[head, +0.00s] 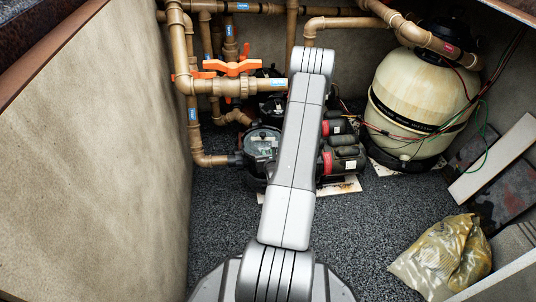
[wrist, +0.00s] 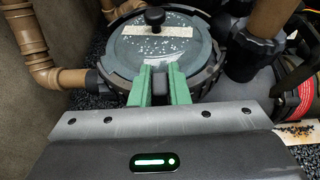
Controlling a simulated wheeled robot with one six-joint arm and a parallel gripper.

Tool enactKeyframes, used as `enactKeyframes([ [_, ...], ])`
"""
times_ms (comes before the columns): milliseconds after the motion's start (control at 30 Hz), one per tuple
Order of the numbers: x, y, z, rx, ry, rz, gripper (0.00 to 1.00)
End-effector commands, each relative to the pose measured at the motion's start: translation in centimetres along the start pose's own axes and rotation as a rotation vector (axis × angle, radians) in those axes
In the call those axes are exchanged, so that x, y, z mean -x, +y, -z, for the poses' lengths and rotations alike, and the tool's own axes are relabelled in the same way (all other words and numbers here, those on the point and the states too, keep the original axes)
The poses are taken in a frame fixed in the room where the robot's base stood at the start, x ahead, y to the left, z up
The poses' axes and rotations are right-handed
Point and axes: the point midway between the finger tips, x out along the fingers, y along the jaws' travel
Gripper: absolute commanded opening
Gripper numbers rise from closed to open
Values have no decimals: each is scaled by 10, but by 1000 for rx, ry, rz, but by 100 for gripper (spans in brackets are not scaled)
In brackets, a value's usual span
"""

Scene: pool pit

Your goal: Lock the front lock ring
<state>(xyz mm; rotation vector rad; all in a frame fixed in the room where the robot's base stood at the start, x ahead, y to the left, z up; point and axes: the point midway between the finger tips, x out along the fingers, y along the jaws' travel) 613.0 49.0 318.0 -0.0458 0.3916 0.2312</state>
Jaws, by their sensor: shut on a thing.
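The front lock ring (wrist: 210,78) is a black ribbed ring around a round lid (wrist: 128,52) with pale specks in the wrist view. In the head view the ring (head: 249,156) circles the lid of the front pump, partly behind my arm. My gripper (wrist: 161,76) has two green fingers at the near edge of the ring in the wrist view. They are shut on a dark grey part there, which looks like a lug of the ring. Their tips hide some of it. The gripper is hidden in the head view.
A black knob (wrist: 154,17) stands on the lid. Brown pipes (wrist: 44,73) run close on the left, and another rises at the right. A second pump (head: 272,104) is behind. A tank (head: 418,95) and a crumpled bag (head: 445,258) are right; gravel floor (head: 215,225) is free front left.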

Motion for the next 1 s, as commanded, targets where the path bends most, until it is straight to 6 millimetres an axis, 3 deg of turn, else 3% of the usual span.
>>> enactKeyframes([
  [100, 0, 0, -1, 0, -2, -1, 0],
  [133, 0, 0, -1, 1, -2, -1, 17],
  [233, 0, 0, -1, 1, -2, -1, 37],
  [533, 1, 0, 0, 0, 0, -1, 37],
  [667, 12, -1, -1, -1, 2, 0, 37],
  [1000, 86, -1, -2, -3, 4, 2, 37],
])
